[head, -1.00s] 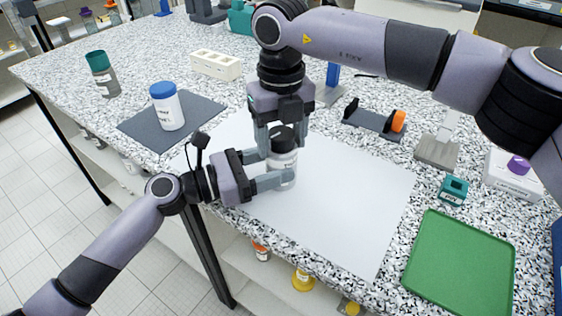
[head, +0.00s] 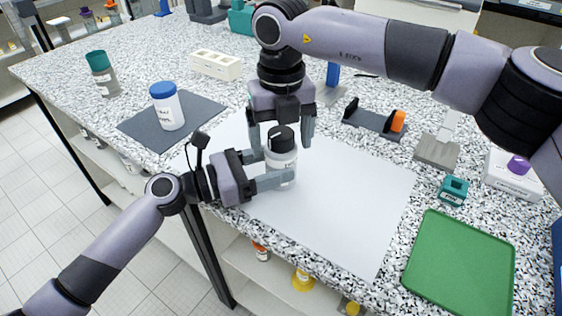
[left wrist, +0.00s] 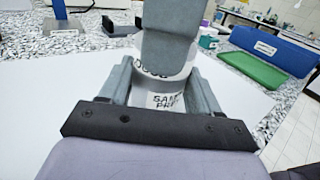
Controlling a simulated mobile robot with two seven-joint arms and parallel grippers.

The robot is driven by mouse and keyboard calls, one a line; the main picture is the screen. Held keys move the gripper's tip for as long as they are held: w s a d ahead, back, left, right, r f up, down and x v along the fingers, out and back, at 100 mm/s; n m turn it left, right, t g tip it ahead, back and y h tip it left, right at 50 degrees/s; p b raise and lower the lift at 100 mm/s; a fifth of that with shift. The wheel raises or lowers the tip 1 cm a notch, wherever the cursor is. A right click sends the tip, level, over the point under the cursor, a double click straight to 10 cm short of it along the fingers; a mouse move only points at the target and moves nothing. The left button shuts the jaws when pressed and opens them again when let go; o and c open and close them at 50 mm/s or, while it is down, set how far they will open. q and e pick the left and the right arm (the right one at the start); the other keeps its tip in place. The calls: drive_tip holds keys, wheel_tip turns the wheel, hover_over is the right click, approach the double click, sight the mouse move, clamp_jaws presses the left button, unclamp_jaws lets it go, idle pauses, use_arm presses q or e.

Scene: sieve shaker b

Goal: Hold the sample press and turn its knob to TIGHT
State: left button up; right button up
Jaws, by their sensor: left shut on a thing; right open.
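The sample press (head: 283,162) is a whitish jar-like body with a black knob (head: 282,138) on top, upright on the white sheet. My left gripper (head: 272,170) is shut on its body from the left side. In the left wrist view the press (left wrist: 165,98) shows part of its name label and, above it, a partly covered marking. My right gripper (head: 282,134) points down over the knob, open, with a finger on either side. In the left wrist view a finger of it (left wrist: 168,45) hides the knob. The knob's setting cannot be made out.
The white sheet (head: 350,215) is otherwise clear. A blue-capped jar (head: 168,108) stands on a dark mat (head: 205,112) at left. A white block with holes (head: 215,64), a dark holder with an orange end (head: 375,122) and a green tray (head: 458,265) surround it.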

drive_tip(key=m, duration=0.9)
drive_tip(key=shift+m, duration=0.4)
drive_tip(key=shift+r, duration=4)
use_arm(q)
drive_tip(key=o, duration=1.5)
drive_tip(key=shift+a, duration=0.1)
